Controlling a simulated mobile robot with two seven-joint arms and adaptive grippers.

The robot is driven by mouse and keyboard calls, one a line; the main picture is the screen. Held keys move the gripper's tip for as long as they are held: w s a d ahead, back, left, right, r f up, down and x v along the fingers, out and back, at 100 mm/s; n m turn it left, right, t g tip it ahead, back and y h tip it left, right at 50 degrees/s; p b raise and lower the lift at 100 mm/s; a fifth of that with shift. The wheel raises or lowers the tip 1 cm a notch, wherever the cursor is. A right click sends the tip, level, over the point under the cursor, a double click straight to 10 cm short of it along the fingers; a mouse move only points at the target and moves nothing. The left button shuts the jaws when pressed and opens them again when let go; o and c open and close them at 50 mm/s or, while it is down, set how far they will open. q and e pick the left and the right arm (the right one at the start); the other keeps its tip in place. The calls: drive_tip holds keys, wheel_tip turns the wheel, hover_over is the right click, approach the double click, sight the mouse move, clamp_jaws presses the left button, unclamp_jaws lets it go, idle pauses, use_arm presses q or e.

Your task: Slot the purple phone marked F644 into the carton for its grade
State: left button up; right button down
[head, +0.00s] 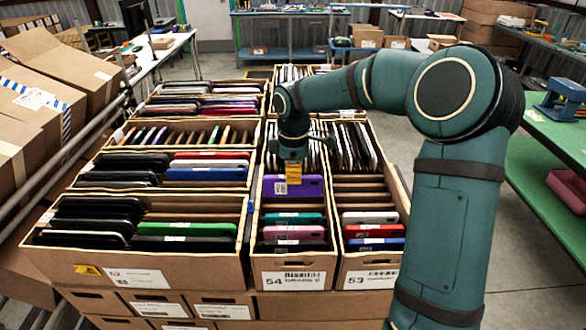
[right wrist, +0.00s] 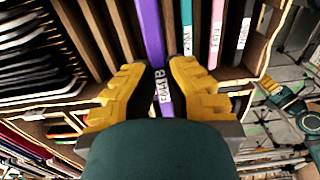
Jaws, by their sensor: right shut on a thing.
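The purple phone (head: 294,187) is upright in the front part of the middle carton marked 54 (head: 297,279), behind a teal phone (head: 293,219). It stands higher than the phones in front of it; how deep its lower edge sits is hidden. My right gripper (head: 292,172) points down and is shut on its upper edge. In the right wrist view, the yellow fingers (right wrist: 158,75) close on both sides of the purple phone (right wrist: 151,35), whose white label shows between them, too small to read surely.
The carton marked 53 (head: 371,279) stands to the right, with empty slots behind its white, red and blue phones. A wide carton (head: 140,272) with black and green phones stands at left. More filled cartons lie behind. Cardboard dividers separate the slots.

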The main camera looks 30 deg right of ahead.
sight(293, 187)
drive_tip(key=shift+f+b, duration=1.85)
drive_tip(key=shift+f, duration=0.4)
drive_tip(key=shift+f+b, duration=1.15)
drive_tip(key=shift+f, duration=0.95)
drive_tip(key=shift+f, duration=0.25)
drive_tip(key=c, duration=1.1)
unclamp_jaws()
drive_tip(key=shift+o, duration=0.2)
wheel_tip(293, 187, up, 12)
drive_tip(key=shift+w, duration=0.1)
